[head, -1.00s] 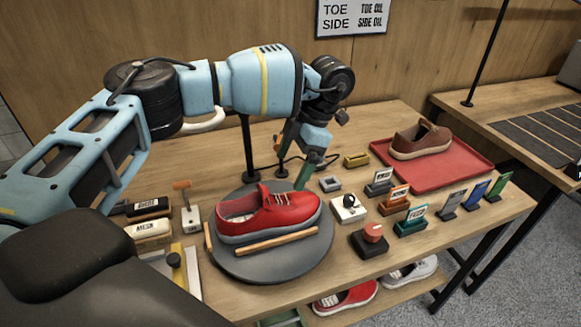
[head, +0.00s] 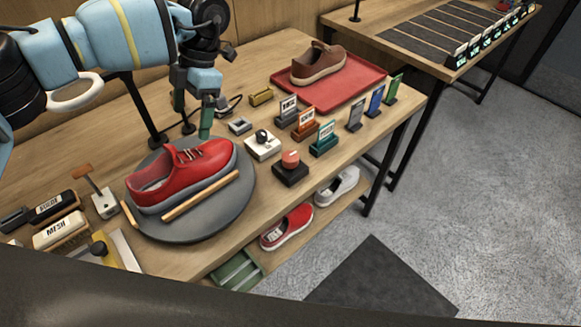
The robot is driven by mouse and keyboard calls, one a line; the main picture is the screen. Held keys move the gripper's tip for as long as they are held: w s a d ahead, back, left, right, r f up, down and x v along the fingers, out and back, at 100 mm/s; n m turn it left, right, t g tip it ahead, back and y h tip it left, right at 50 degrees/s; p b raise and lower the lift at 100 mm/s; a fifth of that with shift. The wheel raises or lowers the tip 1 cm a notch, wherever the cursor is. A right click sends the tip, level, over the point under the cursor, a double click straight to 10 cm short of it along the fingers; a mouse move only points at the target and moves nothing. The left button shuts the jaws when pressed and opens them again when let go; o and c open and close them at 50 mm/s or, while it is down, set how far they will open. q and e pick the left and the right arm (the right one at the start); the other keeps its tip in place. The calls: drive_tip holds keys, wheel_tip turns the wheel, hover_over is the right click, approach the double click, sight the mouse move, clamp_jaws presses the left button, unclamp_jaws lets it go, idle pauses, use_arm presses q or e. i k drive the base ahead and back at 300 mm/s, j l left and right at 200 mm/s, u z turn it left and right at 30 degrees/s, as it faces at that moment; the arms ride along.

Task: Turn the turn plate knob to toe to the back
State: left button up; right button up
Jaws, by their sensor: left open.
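A red sneaker (head: 180,172) sits on the round dark grey turn plate (head: 235,212), its toe pointing right and towards the back, its heel at the left. A white box with a black knob (head: 262,137) stands on the table to the right of the plate; which way the knob points is too small to tell. My left gripper (head: 192,120) hangs fingers down behind the sneaker's toe, left of the knob box. It is open, with nothing seen between its fingers. It appears apart from the knob. My right gripper is not in view.
A red button box (head: 290,168) stands in front of the knob box. Several labelled card holders (head: 323,140) stand to the right. A red tray (head: 355,90) with a brown shoe (head: 318,64) lies behind. Brushes (head: 60,230) and an orange-handled lever (head: 97,190) are at the left.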

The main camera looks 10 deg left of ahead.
sight(289, 158)
drive_tip(key=l, duration=1.4)
